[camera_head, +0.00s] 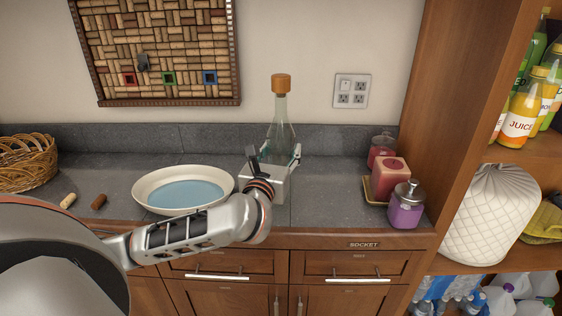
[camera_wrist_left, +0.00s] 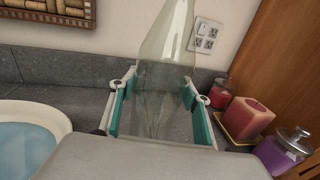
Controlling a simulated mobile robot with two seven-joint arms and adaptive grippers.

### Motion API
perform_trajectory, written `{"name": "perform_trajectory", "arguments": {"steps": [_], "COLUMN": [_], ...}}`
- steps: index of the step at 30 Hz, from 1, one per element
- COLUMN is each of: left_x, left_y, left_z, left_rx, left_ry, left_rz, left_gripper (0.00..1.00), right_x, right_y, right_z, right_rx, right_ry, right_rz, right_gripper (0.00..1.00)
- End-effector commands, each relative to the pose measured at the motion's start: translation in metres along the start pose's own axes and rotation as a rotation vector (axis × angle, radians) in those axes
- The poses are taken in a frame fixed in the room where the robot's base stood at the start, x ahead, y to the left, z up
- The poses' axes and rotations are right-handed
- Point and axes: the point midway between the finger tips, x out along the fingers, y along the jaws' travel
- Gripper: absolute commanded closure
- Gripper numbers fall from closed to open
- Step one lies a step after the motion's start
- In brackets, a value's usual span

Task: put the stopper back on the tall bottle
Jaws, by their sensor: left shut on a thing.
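The tall clear glass bottle (camera_head: 281,130) stands upright at the back of the grey counter. An orange-brown stopper (camera_head: 281,84) sits at the top of its neck. My left gripper (camera_head: 275,160) is shut around the lower body of the bottle, and its hand hides the base. In the left wrist view the bottle (camera_wrist_left: 165,50) rises between the teal pads of my left gripper (camera_wrist_left: 158,112), and its top is cut off. Two small corks lie at the left of the counter, a pale one (camera_head: 68,201) and a brown one (camera_head: 98,202). My right gripper is not in view.
A white bowl with blue inside (camera_head: 158,176) stands left of the bottle, and a wicker basket (camera_head: 27,165) is farther left. A red candle (camera_head: 391,177) and a purple jar (camera_head: 406,208) stand at the right, near a wooden shelf unit (camera_head: 470,110). A framed cork board (camera_head: 158,50) hangs behind.

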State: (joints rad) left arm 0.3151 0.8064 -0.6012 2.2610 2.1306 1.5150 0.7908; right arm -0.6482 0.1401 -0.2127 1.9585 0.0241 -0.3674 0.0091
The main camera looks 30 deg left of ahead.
Motion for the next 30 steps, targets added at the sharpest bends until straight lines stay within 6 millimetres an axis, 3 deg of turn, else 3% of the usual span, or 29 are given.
{"name": "perform_trajectory", "arguments": {"steps": [6, 20, 21, 22, 30], "left_x": [0.000, 0.000, 0.000, 0.000, 0.000], "left_y": [0.000, 0.000, 0.000, 0.000, 0.000], "left_z": [-0.027, -0.033, -0.033, -0.033, -0.033], "left_rx": [0.001, 0.001, 0.001, 0.001, 0.001], "left_ry": [-0.002, -0.003, 0.001, 0.001, 0.001], "left_rz": [0.000, -0.001, -0.001, -0.001, -0.001], "left_gripper": [0.91, 0.91, 0.42, 0.36, 0.36], "right_x": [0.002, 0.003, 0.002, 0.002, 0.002], "right_y": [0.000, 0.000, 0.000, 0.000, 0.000], "right_z": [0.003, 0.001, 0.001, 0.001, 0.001], "right_rx": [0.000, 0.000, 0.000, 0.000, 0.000], "right_ry": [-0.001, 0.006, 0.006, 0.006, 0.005], "right_rz": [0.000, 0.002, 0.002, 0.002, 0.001], "right_gripper": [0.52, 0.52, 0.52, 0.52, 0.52]}}
